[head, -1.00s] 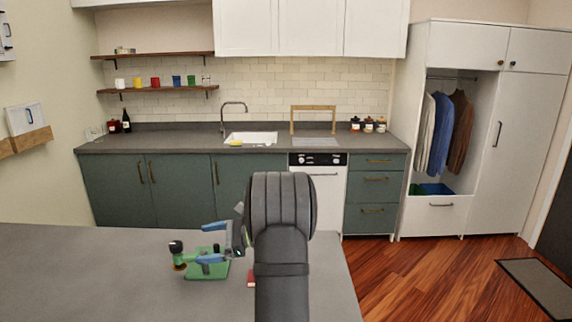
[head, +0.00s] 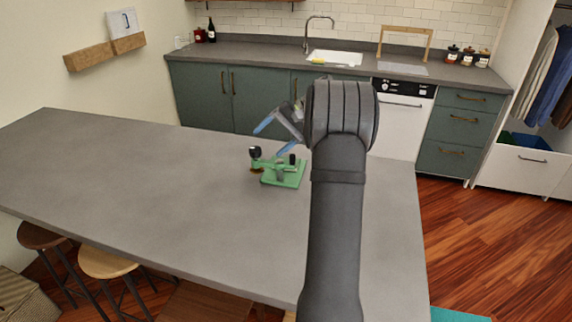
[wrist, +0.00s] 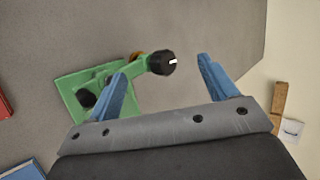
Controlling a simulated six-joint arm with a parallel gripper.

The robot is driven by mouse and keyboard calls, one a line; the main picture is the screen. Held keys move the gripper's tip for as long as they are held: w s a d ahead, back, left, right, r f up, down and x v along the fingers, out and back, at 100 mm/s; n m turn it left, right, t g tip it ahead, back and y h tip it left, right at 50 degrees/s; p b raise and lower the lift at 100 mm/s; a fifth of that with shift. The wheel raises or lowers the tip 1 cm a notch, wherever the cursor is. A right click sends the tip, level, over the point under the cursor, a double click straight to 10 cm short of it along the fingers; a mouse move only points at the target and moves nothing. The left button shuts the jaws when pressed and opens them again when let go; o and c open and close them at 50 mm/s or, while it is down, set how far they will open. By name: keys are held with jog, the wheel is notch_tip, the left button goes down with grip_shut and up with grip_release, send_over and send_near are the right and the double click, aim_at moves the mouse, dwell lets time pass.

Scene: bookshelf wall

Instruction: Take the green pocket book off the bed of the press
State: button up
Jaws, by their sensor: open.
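The small press (head: 286,172) is green with black knobs and stands on the grey counter. It also shows in the wrist view (wrist: 75,92), where its black knob (wrist: 162,63) points towards the gap between my fingers. I cannot tell a green pocket book apart from the press's own green bed and base. My gripper (head: 273,136) has blue fingers, open and empty, and appears above the press in the head view. In the wrist view my gripper (wrist: 163,68) has one finger overlapping the press and the other over bare counter.
In the wrist view a red item (wrist: 4,106) and a blue item (wrist: 24,171) lie at the left edge, partly cut off. The grey counter (head: 130,180) is clear left of the press. Stools (head: 105,263) stand below its front edge.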

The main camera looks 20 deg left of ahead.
jog(key=w+n+t+h, duration=0.1)
jog(key=w+n+h, duration=0.25)
jog(key=n, duration=0.35)
notch_tip(320, 180, up, 5)
jog(key=n+t+h, duration=0.3)
jog(key=n+h, duration=0.2)
jog(key=n, duration=0.4)
send_over(287, 158)
jog(key=s, duration=0.2)
notch_tip(287, 158, down, 12)
jog(key=shift+w+d+r, duration=0.15)
jog(key=shift+r, duration=0.05)
jog(key=shift+s+d+f, duration=0.1)
jog(key=shift+f, duration=1.25)
jog(key=shift+s+d+f, duration=0.1)
jog(key=shift+f, duration=1.2)
jog(key=c, duration=1.1)
jog(key=shift+r, duration=0.1)
